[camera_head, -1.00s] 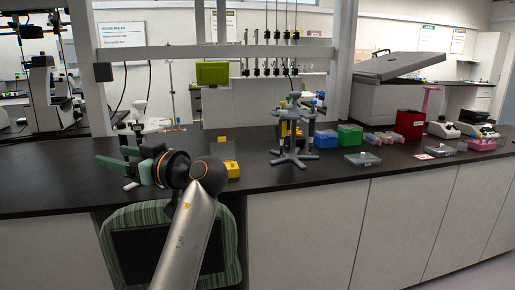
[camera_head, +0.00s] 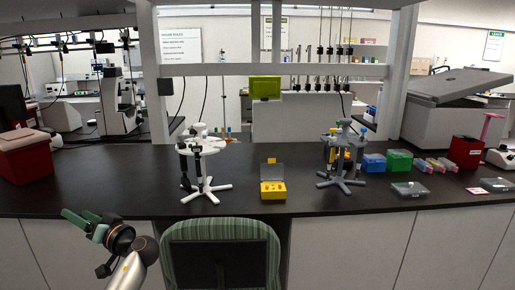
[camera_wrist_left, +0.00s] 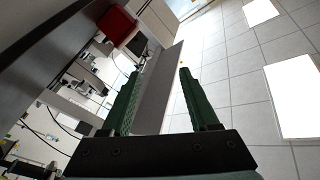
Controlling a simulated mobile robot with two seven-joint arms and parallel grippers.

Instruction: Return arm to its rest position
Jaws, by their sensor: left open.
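My left arm comes in from the bottom left of the head view. Its gripper (camera_head: 78,222) points left, below and in front of the bench's front edge. The green fingers also show in the left wrist view (camera_wrist_left: 160,95), spread wide apart with nothing between them. The gripper is apart from every object in view. My right gripper is in neither view.
The black bench (camera_head: 110,180) carries a white pipette stand (camera_head: 205,187), an open yellow box (camera_head: 272,190), a grey pipette stand (camera_head: 341,180) and a red container (camera_head: 22,162). A green-striped chair (camera_head: 218,232) stands right of my arm. Bare floor (camera_wrist_left: 240,95) shows in the wrist view.

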